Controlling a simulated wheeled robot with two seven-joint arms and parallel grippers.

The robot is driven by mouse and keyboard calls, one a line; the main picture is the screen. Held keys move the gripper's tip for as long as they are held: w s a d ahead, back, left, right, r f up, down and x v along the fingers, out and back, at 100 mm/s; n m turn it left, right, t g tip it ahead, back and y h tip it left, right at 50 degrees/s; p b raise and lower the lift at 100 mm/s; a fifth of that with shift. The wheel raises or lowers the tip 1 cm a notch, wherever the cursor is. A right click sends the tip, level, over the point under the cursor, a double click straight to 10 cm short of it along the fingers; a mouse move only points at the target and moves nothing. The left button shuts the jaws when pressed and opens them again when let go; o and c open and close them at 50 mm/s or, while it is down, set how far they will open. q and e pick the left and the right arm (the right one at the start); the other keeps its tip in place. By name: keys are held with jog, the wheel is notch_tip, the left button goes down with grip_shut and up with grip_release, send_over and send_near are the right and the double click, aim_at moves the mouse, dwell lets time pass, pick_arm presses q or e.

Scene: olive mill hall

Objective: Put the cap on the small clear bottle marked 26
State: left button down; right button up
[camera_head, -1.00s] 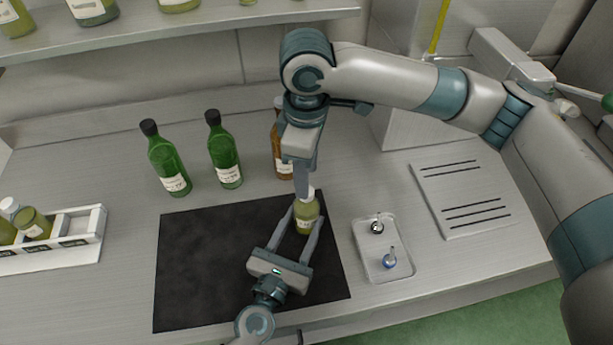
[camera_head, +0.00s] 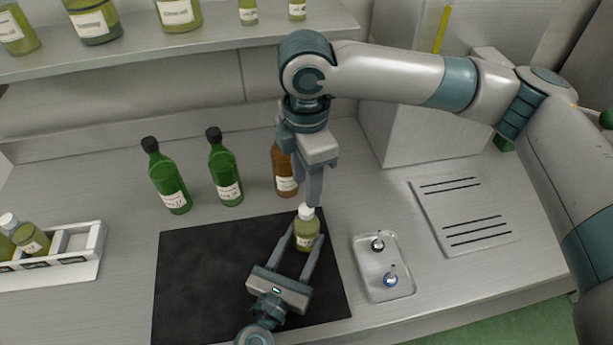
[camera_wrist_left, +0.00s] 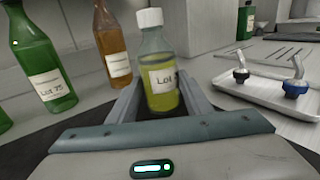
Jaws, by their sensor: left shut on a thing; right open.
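A small clear bottle (camera_head: 307,231) with yellow-green liquid stands upright at the right part of the black mat (camera_head: 200,270). In the left wrist view the bottle (camera_wrist_left: 159,75) shows a label reading "Lot" with a number I cannot read fully. A white cap (camera_head: 306,211) sits on its mouth; it also shows in the left wrist view (camera_wrist_left: 149,17), looking level. My left gripper (camera_head: 305,243) is shut on the bottle, a finger on each side. My right gripper (camera_head: 310,199) points down just above the cap, open and empty.
Green bottles (camera_head: 170,183) and a brown bottle (camera_head: 285,172) stand behind the mat. A small tray (camera_head: 370,281) with two stoppers lies right of it. A white rack (camera_head: 88,262) with bottles is at the far left. The mat's left part is clear.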

aim_at(307, 209)
jog(key=shift+r+n, duration=0.4)
jog(key=shift+n, duration=0.7)
jog(key=shift+f, duration=0.15)
jog(key=shift+f, duration=3.9)
grip_shut()
jog(key=shift+o, duration=0.7)
grip_release()
jog(key=shift+r, duration=0.15)
